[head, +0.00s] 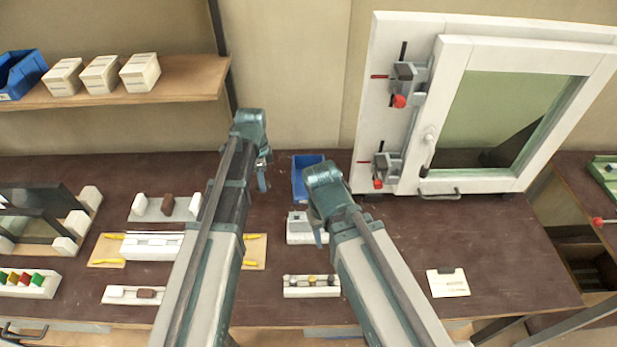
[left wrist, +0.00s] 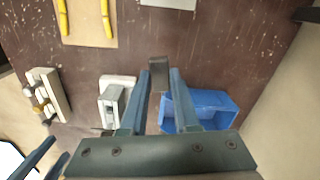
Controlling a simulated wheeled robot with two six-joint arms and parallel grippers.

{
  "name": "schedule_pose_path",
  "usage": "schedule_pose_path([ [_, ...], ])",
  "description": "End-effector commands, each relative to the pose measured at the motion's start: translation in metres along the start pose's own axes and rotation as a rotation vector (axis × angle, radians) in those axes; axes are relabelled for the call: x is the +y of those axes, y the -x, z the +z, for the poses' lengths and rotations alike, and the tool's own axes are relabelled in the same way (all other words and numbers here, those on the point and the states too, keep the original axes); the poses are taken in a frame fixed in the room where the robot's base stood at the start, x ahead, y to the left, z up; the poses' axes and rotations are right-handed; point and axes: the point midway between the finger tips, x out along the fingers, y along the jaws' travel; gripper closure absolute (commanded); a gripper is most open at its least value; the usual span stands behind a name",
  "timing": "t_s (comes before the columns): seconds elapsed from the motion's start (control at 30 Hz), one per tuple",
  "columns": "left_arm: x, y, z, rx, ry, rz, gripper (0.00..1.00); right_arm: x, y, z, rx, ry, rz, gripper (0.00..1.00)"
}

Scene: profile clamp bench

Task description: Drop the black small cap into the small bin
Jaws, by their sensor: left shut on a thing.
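My left gripper (head: 263,178) is shut on a small dark cap (left wrist: 158,72), which shows between the fingertips in the left wrist view. The cap looks blackish-brown and cannot be made out in the head view. The small blue bin (head: 298,184) stands on the bench just right of my left gripper. In the left wrist view the bin (left wrist: 222,102) lies right of the cap, partly behind a finger. The cap is beside the bin's opening in that picture, not over it. My right gripper (head: 319,236) points down near the bin's front; its opening is unclear.
A grey-white fixture (head: 298,228) stands in front of the bin. A window frame with clamps (head: 450,55) stands at the back right. The bench's right middle is largely clear.

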Motion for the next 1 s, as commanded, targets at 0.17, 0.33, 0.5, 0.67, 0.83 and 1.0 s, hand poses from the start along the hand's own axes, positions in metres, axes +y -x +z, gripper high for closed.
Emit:
schedule_pose_path([
  [0.17,-0.052,0.016,-0.072,0.0,-0.1,0.0,1.0,0.002,0.016,0.001,0.0,0.001,0.0,0.5],
  [0.33,-0.074,0.023,-0.12,0.0,-0.165,0.0,1.0,0.002,0.022,0.001,0.0,0.001,0.0,0.5],
  [0.5,-0.08,0.025,-0.141,0.0,-0.193,0.0,1.0,0.002,0.024,0.001,0.0,0.001,0.0,0.5],
  [0.67,-0.08,0.024,-0.142,0.0,-0.197,0.0,1.0,0.002,0.024,0.001,0.0,0.001,0.0,0.5],
  [0.83,-0.08,0.018,-0.142,0.0,-0.196,0.0,1.0,0.002,0.018,0.001,0.0,0.001,0.0,0.5],
  [1.0,-0.08,0.003,-0.142,0.0,-0.196,0.0,1.0,0.0,0.003,0.0,0.0,0.0,0.0,0.5],
])
